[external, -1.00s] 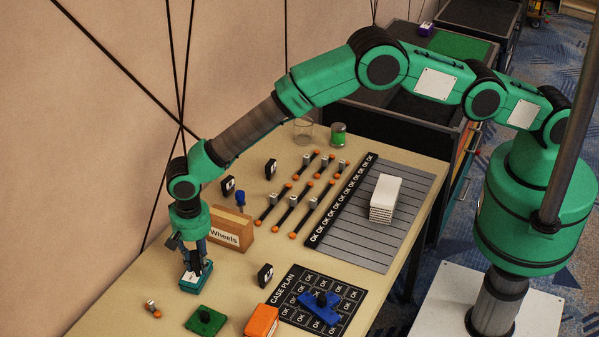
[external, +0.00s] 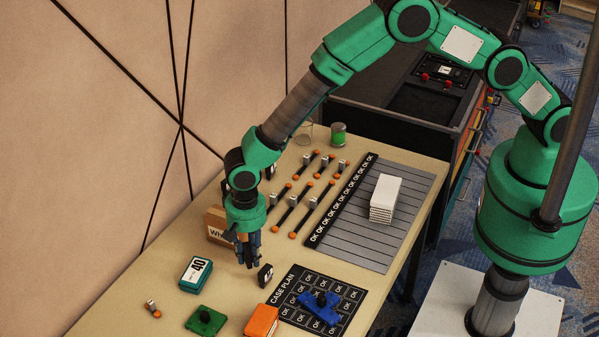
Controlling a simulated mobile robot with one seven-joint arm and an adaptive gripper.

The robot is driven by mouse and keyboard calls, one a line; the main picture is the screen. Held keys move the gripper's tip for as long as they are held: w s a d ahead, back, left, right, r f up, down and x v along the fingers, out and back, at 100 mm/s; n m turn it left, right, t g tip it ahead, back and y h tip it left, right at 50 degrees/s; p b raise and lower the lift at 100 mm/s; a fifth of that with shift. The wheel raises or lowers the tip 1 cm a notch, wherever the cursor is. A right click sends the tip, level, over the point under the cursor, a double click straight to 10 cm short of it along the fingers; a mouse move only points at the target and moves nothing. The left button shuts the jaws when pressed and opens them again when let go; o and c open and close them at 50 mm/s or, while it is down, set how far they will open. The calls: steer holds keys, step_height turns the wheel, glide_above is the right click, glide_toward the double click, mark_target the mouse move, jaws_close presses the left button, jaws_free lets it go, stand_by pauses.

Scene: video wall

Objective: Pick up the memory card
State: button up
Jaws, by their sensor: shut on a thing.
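My gripper (external: 248,256) points down over the table, in front of the brown box. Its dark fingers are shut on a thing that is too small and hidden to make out. A small black block with a white mark (external: 265,274) stands just right of the fingertips; I cannot tell whether they touch it. A teal, white-faced flat piece marked 40 (external: 196,273) lies on the table to the left, clear of the gripper. I cannot tell for sure which piece is the memory card.
A cardboard box (external: 216,226) is partly hidden behind my gripper. A green plate (external: 205,321), an orange box (external: 262,321) and a blue piece (external: 320,308) on the case plan mat (external: 354,293) lie in front. Several orange-ended rods (external: 294,216) lie beyond. The wall is close on the left.

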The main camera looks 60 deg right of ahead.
steer(key=shift+s+d, duration=0.6)
steer(key=shift+s, duration=0.15)
steer(key=d+b, duration=0.1)
steer(key=w+d+b, duration=0.1)
steer(key=d, duration=0.1)
steer(key=w+d+b, duration=0.1)
steer(key=d, duration=0.1)
steer(key=shift+w+r+b, duration=0.2)
steer(key=shift+w+b, duration=0.05)
steer(key=shift+b, duration=0.05)
steer(key=shift+w, duration=0.1)
stand_by(0.4)
steer(key=b, duration=0.2)
glide_above(203, 263)
steer(key=shift+f, duration=0.8)
